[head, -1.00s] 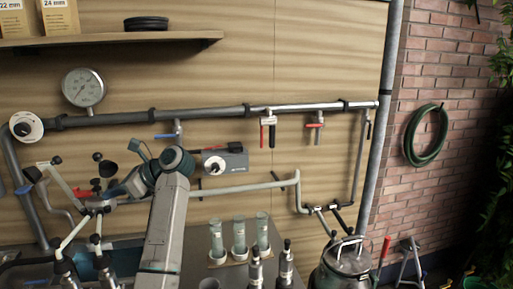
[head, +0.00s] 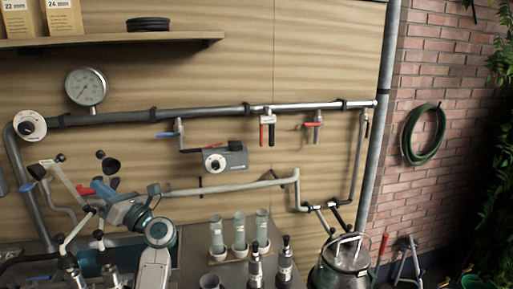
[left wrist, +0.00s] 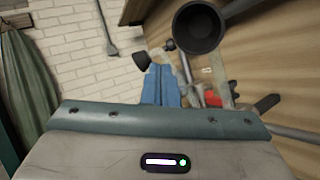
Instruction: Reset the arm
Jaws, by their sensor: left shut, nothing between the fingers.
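My left gripper (head: 103,190) is at the left of the head view, pointing up and left in front of the wood panel, beside pale rods with black knobs. In the left wrist view its two blue fingers (left wrist: 162,86) lie together, shut and empty. My own arm link hides part of the bench below it. My right gripper is not in view.
A black cup (left wrist: 199,27) is close to the fingers in the left wrist view. A grey pipe (head: 190,115) with valves crosses the panel. Clear tubes (head: 239,232) stand in a holder to the right; a metal can (head: 345,258) stands farther right.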

